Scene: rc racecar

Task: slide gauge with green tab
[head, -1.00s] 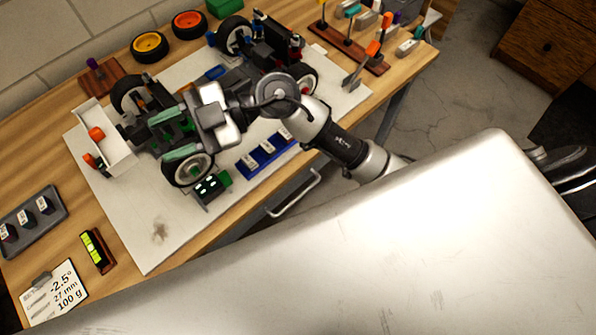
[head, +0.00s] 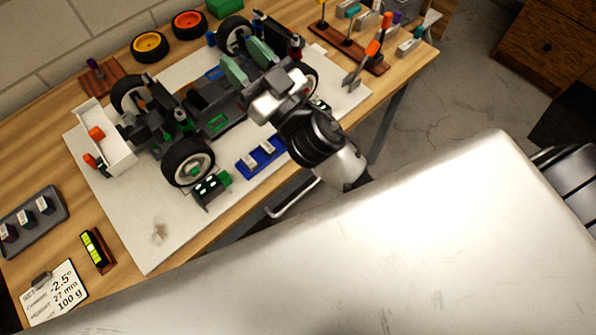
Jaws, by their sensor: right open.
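A small dark gauge (head: 207,190) with pale markings lies on the white board, in front of the car's near front wheel (head: 188,162). A green tab (head: 224,178) sits at its right end. My right gripper (head: 248,64) is over the rear part of the racecar (head: 205,100), with its two pale green fingers apart and nothing seen between them. It is well up and to the right of the gauge. A similar dark piece (head: 320,104) shows partly by the near rear wheel, behind my arm. My left gripper is out of view.
A blue tray (head: 245,169) of small weights lies right of the gauge. The white board (head: 160,250) is clear at the front left. A level (head: 97,250), a note card (head: 62,297) and a dark tray (head: 30,236) lie at left. Tool stands are at the back right.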

